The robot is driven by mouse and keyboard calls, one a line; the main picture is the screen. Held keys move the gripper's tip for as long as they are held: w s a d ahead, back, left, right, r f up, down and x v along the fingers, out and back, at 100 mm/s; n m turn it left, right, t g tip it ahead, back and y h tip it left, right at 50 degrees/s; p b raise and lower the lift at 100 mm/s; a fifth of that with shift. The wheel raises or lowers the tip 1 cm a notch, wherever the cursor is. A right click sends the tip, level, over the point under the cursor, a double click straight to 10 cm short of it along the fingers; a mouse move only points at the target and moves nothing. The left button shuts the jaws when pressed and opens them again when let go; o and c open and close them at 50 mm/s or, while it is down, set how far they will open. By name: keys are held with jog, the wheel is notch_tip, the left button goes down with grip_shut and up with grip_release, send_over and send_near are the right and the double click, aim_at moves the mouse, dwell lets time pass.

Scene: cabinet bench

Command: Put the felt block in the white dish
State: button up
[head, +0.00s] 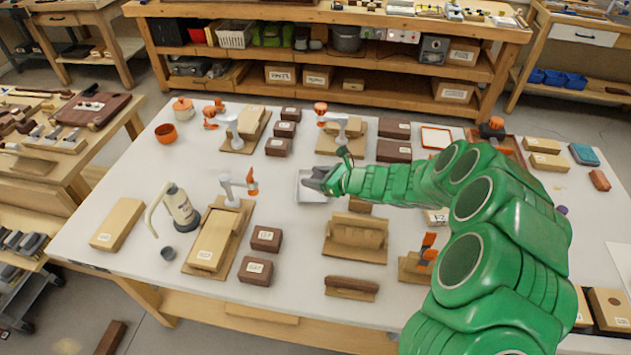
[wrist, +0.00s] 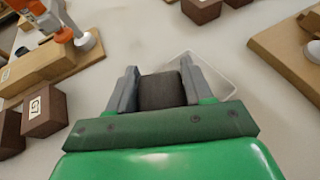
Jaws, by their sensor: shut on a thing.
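My gripper (head: 318,181) is at the end of my green arm, above the middle of the bench. In the wrist view its two grey fingers (wrist: 158,88) are shut on a dark brown-grey block, the felt block (wrist: 161,91). The white dish (head: 312,196) is a shallow square tray on the bench, just under and beside my gripper in the head view. In the wrist view the dish (wrist: 226,76) shows behind and to the right of the fingers, partly hidden by them. I cannot tell exactly how high the block is above the dish.
A wooden fixture with a clamp (head: 212,240) stands left of the dish, and dark labelled blocks (head: 266,239) lie near it. A wooden holder (head: 356,238) is in front, and another clamp board (head: 342,135) is behind. Bare white bench lies left of the dish.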

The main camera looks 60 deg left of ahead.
jog(key=shift+f, duration=0.9)
jog(key=shift+f, duration=0.3)
jog(key=o, duration=1)
jog(key=shift+o, duration=0.2)
jog(key=shift+w+d+r, duration=0.1)
jog(key=shift+d+r, duration=0.1)
jog(key=shift+r, duration=0.25)
jog(key=v, duration=1.1)
jog(key=shift+d, duration=0.25)
jog(key=shift+r, duration=0.2)
